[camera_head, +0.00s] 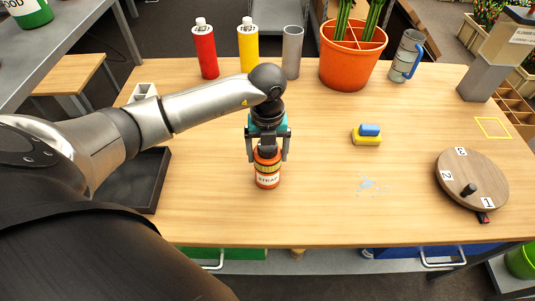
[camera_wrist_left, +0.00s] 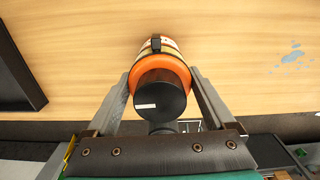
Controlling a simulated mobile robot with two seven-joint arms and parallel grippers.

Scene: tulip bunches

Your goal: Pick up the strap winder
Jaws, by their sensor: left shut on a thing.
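The strap winder (camera_head: 267,180) is an orange canister with a white label reading STRAP, upright near the middle of the table. My left gripper (camera_head: 268,155) comes down from above and is shut on the strap winder, one finger on each side of its upper part. In the left wrist view the winder (camera_wrist_left: 177,64) shows its orange body and black round top between the two fingers. I cannot tell whether its base touches the table. My right gripper is not in view.
The wooden table (camera_head: 320,210) is clear around the winder. A black tray (camera_head: 151,185) lies left. A blue-and-yellow sponge (camera_head: 367,140) and a round numbered board (camera_head: 485,187) lie right. Red (camera_head: 205,50) and yellow (camera_head: 248,48) bottles, a grey cylinder (camera_head: 292,52) and an orange pot (camera_head: 348,66) stand behind.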

